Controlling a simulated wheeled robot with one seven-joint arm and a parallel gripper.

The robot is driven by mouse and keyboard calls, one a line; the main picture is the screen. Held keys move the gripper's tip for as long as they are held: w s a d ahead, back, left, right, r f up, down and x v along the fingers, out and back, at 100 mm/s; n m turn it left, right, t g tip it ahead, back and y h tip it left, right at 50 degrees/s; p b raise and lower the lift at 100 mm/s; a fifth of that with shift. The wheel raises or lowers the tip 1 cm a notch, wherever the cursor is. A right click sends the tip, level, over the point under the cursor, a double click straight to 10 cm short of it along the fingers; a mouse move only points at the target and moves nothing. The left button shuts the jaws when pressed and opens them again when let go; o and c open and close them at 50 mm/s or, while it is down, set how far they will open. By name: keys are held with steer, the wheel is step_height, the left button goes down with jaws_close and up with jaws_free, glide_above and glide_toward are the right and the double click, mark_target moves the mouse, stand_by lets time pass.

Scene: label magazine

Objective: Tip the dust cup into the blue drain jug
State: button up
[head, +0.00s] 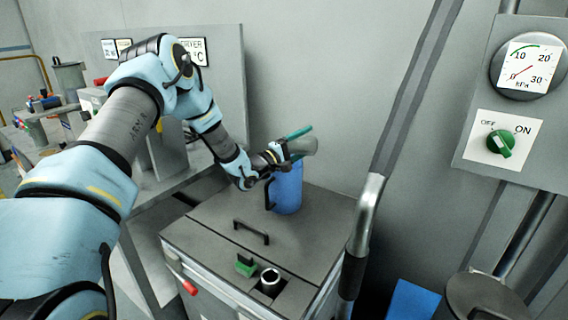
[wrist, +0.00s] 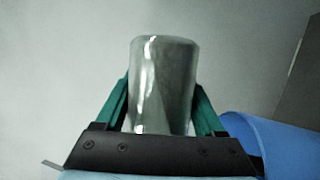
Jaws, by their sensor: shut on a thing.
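The dust cup (head: 303,146) is a grey, see-through cup, held on its side above the blue drain jug (head: 287,188). My gripper (head: 299,143) has green fingers and is shut on the cup. In the wrist view the cup (wrist: 163,85) stands between the two green fingers of my gripper (wrist: 162,105). The jug stands upright on the grey cabinet top. Its blue rim (wrist: 265,135) shows at the lower right of the wrist view. The jug's inside is hidden, and I cannot tell whether dust is falling.
The grey cabinet (head: 290,240) has a black handle (head: 251,232), a green switch (head: 246,264) and a round dark port (head: 270,281) on top. A hose with a metal pipe (head: 366,215) rises at its right. A gauge panel with a green knob (head: 501,143) is on the right wall.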

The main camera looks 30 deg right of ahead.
steer(key=shift+w+a+r+n+t+h+b, duration=0.15)
steer(key=shift+w+r+n+t, duration=0.1)
steer(key=shift+n, duration=0.45)
steer(key=shift+w+a+r+n+t+h+b, duration=0.1)
steer(key=shift+w+r+n+t, duration=0.15)
steer(key=shift+n, duration=0.45)
steer(key=shift+w+a+r+n+t+h+b, duration=0.15)
steer(key=shift+n+t, duration=0.15)
steer(key=shift+n, duration=0.4)
stand_by(0.7)
steer(key=shift+w+a+r+n+t+b, duration=0.25)
steer(key=shift+n+t, duration=0.2)
steer(key=shift+n, duration=0.5)
steer(key=shift+w+a+r+n+t+b, duration=0.15)
steer(key=shift+w+n+t, duration=0.3)
steer(key=shift+n, duration=0.55)
steer(key=shift+w+a+r+n+t+b, duration=0.1)
steer(key=shift+w+n+t+b, duration=0.1)
steer(key=shift+n+t, duration=0.55)
stand_by(1.5)
